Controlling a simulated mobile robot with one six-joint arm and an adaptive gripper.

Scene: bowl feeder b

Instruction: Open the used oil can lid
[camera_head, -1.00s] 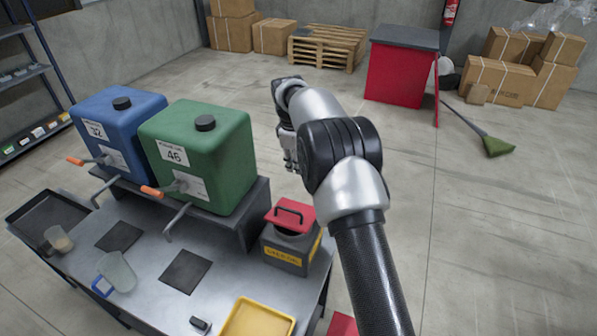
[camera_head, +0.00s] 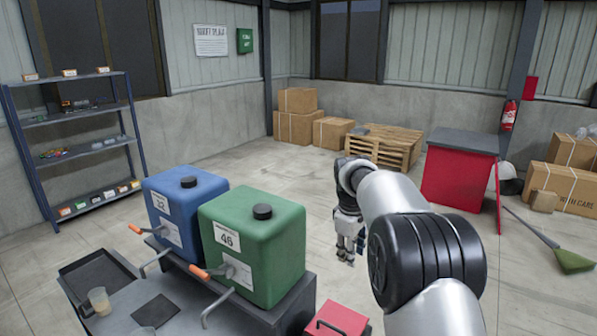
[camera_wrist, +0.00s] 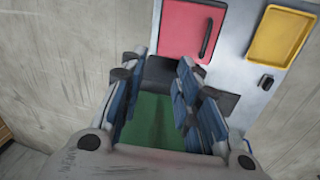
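The used oil can's red lid (camera_head: 338,319) with a dark handle shows at the bottom edge of the head view; the grey can body is mostly cut off there. In the wrist view the red lid (camera_wrist: 186,25) lies at the top, its black handle on its right side. My gripper (camera_head: 347,256) hangs right of the green tank (camera_head: 258,255), above and behind the lid in the head view. In the wrist view my gripper (camera_wrist: 158,70) has its fingers apart, with nothing held between them. Green surface shows beyond them. The fingers appear clear of the lid.
A blue tank (camera_head: 180,205) stands left of the green one; both have levers with orange grips at the front. A yellow tray (camera_wrist: 280,35) lies right of the red lid. A dark tray (camera_head: 95,280) sits at the bench's left. Open floor lies behind the bench.

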